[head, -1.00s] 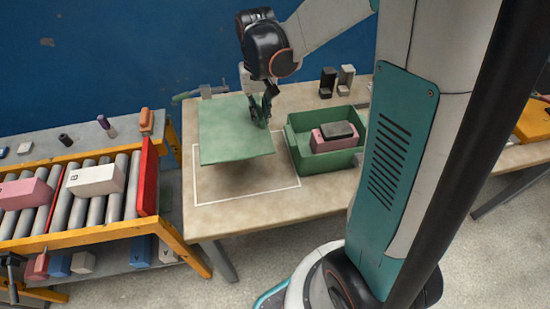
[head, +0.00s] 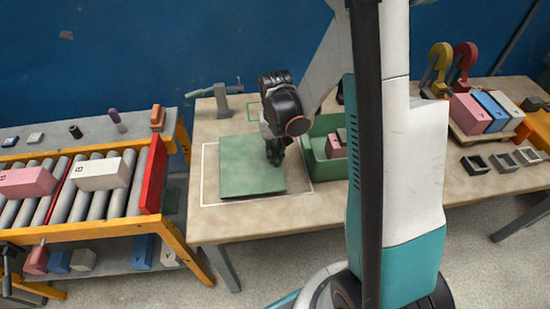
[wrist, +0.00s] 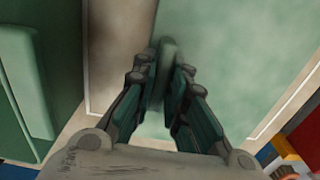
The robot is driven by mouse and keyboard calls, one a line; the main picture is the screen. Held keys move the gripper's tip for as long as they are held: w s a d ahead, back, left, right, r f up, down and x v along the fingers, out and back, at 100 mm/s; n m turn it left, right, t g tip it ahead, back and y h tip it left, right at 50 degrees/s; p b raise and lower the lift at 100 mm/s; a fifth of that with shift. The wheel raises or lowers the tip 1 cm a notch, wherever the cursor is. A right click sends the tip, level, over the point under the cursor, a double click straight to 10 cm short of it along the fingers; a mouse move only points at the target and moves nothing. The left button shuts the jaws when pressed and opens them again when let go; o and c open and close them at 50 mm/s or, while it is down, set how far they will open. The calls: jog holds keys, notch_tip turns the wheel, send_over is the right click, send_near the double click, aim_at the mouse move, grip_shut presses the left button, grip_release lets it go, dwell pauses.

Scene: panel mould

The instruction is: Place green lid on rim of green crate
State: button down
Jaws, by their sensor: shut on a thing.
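The green lid (head: 235,172) is a flat square plate over the white-outlined area of the table, left of the green crate. It lies level, on the table or very close above it; I cannot tell which. My gripper (head: 275,160) is over the lid's right part, shut on its green handle (wrist: 166,65), which shows between the fingers in the wrist view. The lid (wrist: 240,60) fills the right of that view. The green crate (head: 317,172) stands open to the right, apart from the lid, partly hidden by my arm. A pink block (head: 335,146) is inside it.
A roller conveyor (head: 62,203) with pink and white blocks stands left. A clamp-like tool (head: 222,98) is at the table's back. Coloured blocks (head: 480,112) and small grey trays (head: 502,160) are on the right. The table's front strip (head: 250,222) is clear.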

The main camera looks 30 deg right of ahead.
jog(key=shift+f, duration=1.2)
jog(key=shift+f+b, duration=0.15)
jog(key=shift+b, duration=0.25)
jog(key=c, duration=1.6)
grip_release()
